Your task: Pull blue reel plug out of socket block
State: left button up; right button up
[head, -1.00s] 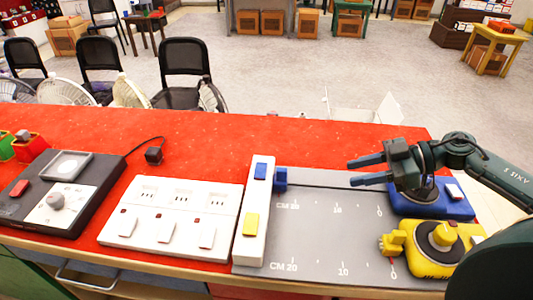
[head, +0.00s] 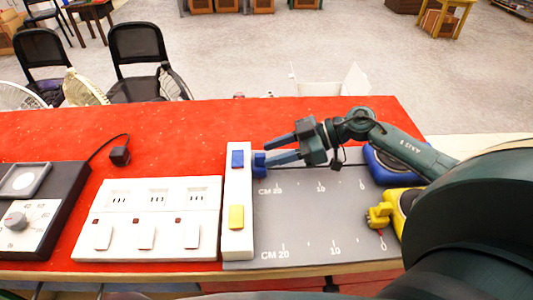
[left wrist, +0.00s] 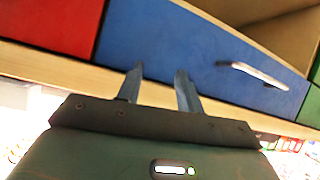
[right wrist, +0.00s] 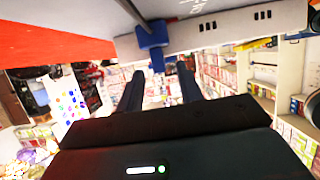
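The white socket block (head: 237,185) stands upright at the left edge of a grey board marked in CM. The blue plug (head: 259,166) sits against its right side, beside a blue patch on top. A dark cord runs right from it towards the blue reel (head: 383,168). My right gripper (head: 268,153) is open, its fingertips close to the plug. In the right wrist view the blue plug (right wrist: 152,38) is just beyond the gap between the open fingers. Contact cannot be told. My left gripper (left wrist: 159,72) is open and empty, facing blue drawer fronts; it is outside the head view.
A yellow reel (head: 407,206) sits at the board's right, partly hidden by my arm. A white three-socket strip (head: 150,218), a dark device with a dial (head: 28,215) and a black plug (head: 120,156) lie to the left. The red tabletop (head: 190,130) behind is clear.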

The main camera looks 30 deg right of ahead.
aim_at(259, 164)
jog(key=shift+x, duration=1.25)
jog(key=shift+c, duration=0.4)
grip_shut()
